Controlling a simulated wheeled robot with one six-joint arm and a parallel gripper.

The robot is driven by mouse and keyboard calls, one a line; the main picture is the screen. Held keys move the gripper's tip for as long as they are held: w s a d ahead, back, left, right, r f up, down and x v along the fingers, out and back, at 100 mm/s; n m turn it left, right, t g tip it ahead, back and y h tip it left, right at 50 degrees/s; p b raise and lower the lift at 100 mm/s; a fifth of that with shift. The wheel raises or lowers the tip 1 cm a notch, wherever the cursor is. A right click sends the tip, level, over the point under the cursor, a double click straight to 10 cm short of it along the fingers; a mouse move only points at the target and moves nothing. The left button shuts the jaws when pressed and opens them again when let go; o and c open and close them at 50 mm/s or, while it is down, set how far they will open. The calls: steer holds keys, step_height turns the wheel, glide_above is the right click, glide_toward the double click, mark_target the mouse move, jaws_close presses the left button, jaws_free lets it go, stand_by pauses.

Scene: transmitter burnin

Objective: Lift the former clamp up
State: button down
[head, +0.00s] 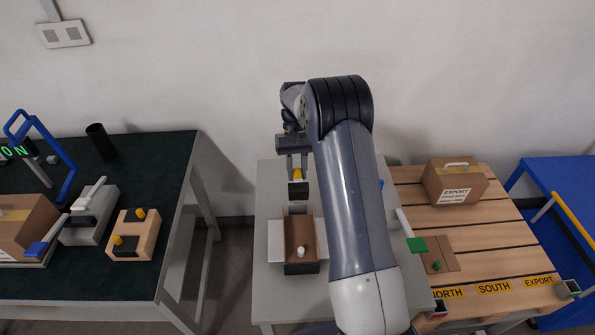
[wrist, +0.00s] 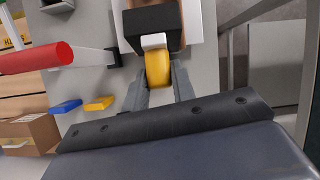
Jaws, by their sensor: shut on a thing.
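My gripper (head: 297,161) is shut on the yellow knob (wrist: 158,70) of a black block (head: 298,188), which has a white patch. The block hangs near the far end of an open brown carton (head: 288,240), which has white side flaps and a small white-topped piece inside. No part is clearly recognisable as the former clamp. A lever with a red handle (wrist: 35,58) and dark bar shows in the wrist view, apart from my gripper; my arm hides that area in the head view.
The grey table (head: 268,200) holds the carton. Blue (wrist: 66,106) and yellow (wrist: 100,103) pieces lie beside the lever. A pallet (head: 510,255) with an export carton (head: 455,183) is at right. A dark-topped bench (head: 165,165) with fixtures is at left.

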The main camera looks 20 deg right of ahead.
steer(key=w+g, duration=0.1)
steer(key=w+f+g+p, duration=0.1)
steer(key=g, duration=0.1)
steer(key=shift+w+d+f, duration=0.15)
steer(key=shift+w+d, duration=0.2)
steer(key=shift+d, duration=0.05)
steer(key=shift+f+y+p, duration=0.15)
steer(key=shift+y+p, duration=0.15)
steer(key=c, duration=1.5)
jaws_free()
steer(key=shift+w, duration=0.1)
steer(key=o, duration=0.3)
steer(key=shift+r, duration=0.25)
steer(key=shift+r, duration=0.1)
